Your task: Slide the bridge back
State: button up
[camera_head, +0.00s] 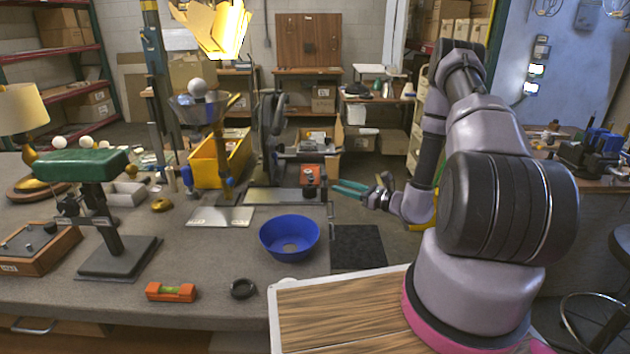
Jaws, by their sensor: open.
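No part is plainly marked as the bridge. The likeliest place for it is the dark upright machine (270,135) with a low metal bed (275,196) at the back right of the grey bench, but I cannot tell which of its parts it is. A red-orange block (311,174) with a dark knob sits at the right end of this machine. My gripper (336,188), with teal fingers, is open and points left, just right of the red-orange block. It looks apart from the machine, and nothing shows between its fingers.
A blue bowl (289,238) stands in front of the machine, beside a black mat (358,247). A funnel stand (222,150) and yellow bin (207,160) are left of it. A green-topped stand (83,163), orange level (171,292) and black ring (243,289) lie nearer. The bench's front middle is mostly clear.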

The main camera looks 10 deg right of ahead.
aim_at(324, 182)
jog(key=x, duration=1)
jog(key=shift+w+a+f, duration=0.15)
jog(key=shift+w+f, duration=0.15)
jog(key=shift+f, duration=0.05)
grip_shut()
jog(key=shift+w+r, duration=0.2)
jog(key=shift+r, duration=0.05)
dwell(0.8)
